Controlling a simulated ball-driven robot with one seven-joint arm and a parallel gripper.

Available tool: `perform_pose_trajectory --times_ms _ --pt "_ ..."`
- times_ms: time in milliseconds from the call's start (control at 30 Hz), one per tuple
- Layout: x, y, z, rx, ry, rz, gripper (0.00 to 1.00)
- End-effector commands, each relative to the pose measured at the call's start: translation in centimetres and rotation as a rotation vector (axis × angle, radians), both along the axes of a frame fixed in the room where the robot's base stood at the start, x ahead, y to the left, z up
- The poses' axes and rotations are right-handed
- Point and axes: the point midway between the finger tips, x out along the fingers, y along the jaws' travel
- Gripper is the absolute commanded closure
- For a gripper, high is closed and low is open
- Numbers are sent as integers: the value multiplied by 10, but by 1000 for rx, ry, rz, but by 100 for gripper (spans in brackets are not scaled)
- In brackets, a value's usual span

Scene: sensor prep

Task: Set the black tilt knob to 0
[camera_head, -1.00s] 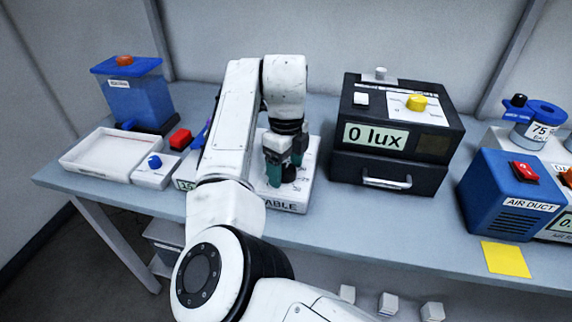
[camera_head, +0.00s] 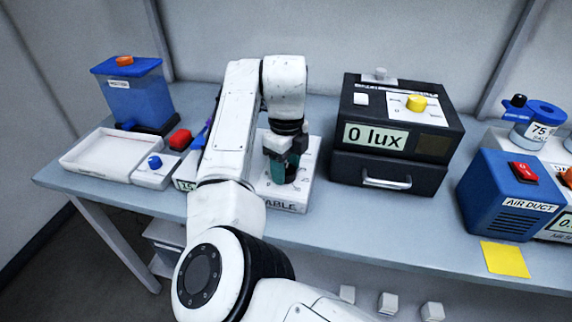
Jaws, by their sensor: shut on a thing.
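The black tilt knob (camera_head: 290,174) sits on top of the pale box whose front label ends in "ABLE" (camera_head: 287,205). My gripper (camera_head: 284,172) reaches down from above with its teal fingers shut on the knob. The fingers and my arm hide most of the knob, so its pointer cannot be read. Part of the box's printed dial shows to the right of the fingers. My arm covers the left part of the box.
A black box reading "0 lux" (camera_head: 396,130) stands close on the right. A red button (camera_head: 180,139), a small box with a blue knob (camera_head: 154,171) and a white tray (camera_head: 104,153) are on the left. A blue air duct box (camera_head: 511,196) stands far right.

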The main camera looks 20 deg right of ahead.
Motion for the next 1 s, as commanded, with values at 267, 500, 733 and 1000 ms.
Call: perform_pose_trajectory --times_ms 267,500,733,1000 --pt "0 0 4 -2 1 119 80" --pt "0 0 5 -3 3 324 80" --pt "0 0 5 -1 2 545 80" --pt "0 0 5 -1 2 801 80"
